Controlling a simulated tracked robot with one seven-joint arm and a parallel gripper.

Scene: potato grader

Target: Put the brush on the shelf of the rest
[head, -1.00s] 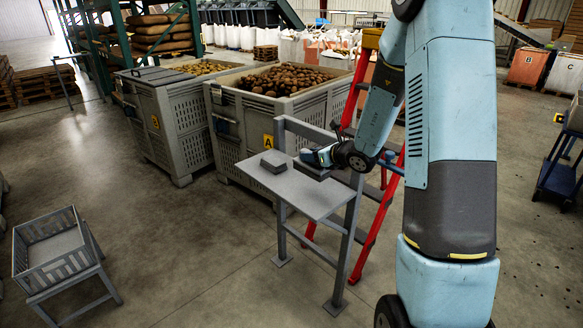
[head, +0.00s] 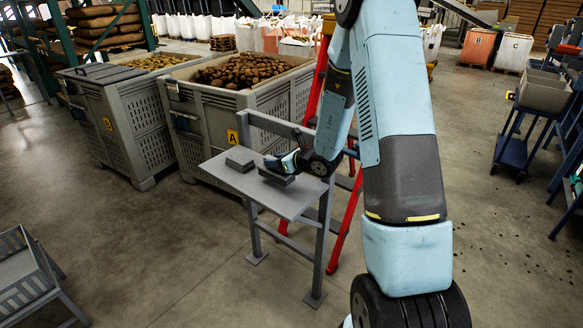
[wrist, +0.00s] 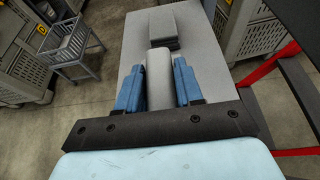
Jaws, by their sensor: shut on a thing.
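The rest is a grey stand with a flat shelf (head: 298,203) in front of a potato box. My gripper (head: 274,163) is over the right part of this shelf, its blue fingers shut on the brush (head: 276,178). In the wrist view the brush's pale grey handle (wrist: 158,75) lies between the fingers. The dark brush body is at or very near the shelf top; I cannot tell if it bears on it. A separate grey block (head: 240,158) lies on the shelf to the left, also ahead of the fingers in the wrist view (wrist: 176,22).
Potato boxes marked A (head: 208,128) and B (head: 105,115) stand behind the shelf. A red ladder (head: 345,225) is close behind on the right. A grey slatted stand (head: 28,275) is at the lower left. Floor between is clear.

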